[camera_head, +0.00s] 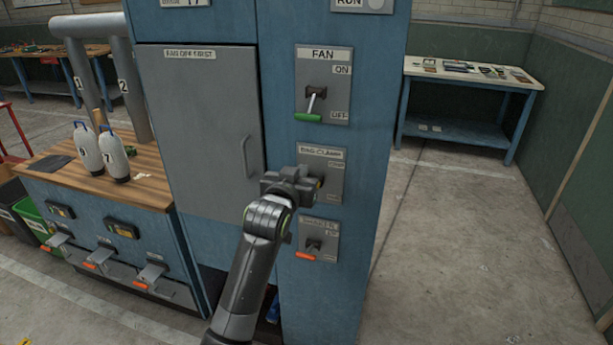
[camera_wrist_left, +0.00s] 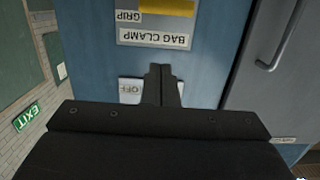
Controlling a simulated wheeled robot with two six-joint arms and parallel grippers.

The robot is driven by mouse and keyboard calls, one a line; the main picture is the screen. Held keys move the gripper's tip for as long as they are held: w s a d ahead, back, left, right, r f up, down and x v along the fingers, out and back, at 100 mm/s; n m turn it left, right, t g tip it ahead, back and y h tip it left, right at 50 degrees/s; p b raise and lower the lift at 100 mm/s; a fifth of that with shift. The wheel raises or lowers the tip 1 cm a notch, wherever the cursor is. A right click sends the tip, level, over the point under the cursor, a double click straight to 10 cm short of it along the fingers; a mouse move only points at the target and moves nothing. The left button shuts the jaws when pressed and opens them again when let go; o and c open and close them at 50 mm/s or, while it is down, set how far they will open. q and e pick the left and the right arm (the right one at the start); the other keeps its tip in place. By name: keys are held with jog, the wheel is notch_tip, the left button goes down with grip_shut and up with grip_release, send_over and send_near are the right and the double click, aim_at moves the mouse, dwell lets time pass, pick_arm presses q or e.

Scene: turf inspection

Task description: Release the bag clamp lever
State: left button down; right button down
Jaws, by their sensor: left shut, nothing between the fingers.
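The bag clamp plate (camera_head: 334,160) is a grey panel on the blue cabinet front, between two other switch plates. In the left wrist view the BAG CLAMP plate (camera_wrist_left: 152,38) appears upside down at the top. Its lever's yellow handle (camera_wrist_left: 168,7) shows at the top edge, beside the GRIP label. My left gripper (camera_head: 308,180) is in front of this plate and hides much of the lever in the head view. In the wrist view my left fingers (camera_wrist_left: 160,70) are together and empty, by the plate's label edge, apart from the yellow handle. My right gripper is out of view.
Above is the FAN plate (camera_head: 324,78) with a green-handled lever (camera_head: 308,117) down toward OFF. Below is a plate with an orange-handled lever (camera_head: 306,256). A grey door (camera_head: 200,130) is at left. Floor at right is clear.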

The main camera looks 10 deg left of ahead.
pick_arm(q)
jog(key=w, duration=0.3)
jog(key=w+p, duration=0.1)
jog(key=w, duration=0.1)
jog(key=shift+w+d+f, duration=0.1)
jog(key=shift+w+f, duration=0.1)
jog(key=shift+w, duration=0.2)
jog(key=shift+w+f+p, duration=0.25)
jog(key=shift+p, duration=0.1)
jog(key=shift+s+f+p, duration=0.2)
jog(key=shift+s+f, duration=0.05)
jog(key=shift+f, duration=0.3)
jog(key=shift+s+f+p, duration=0.2)
jog(key=shift+s+f, duration=0.05)
jog(key=shift+f, duration=0.3)
jog(key=shift+s+f, duration=0.35)
jog(key=shift+f, duration=0.25)
jog(key=shift+f, duration=0.1)
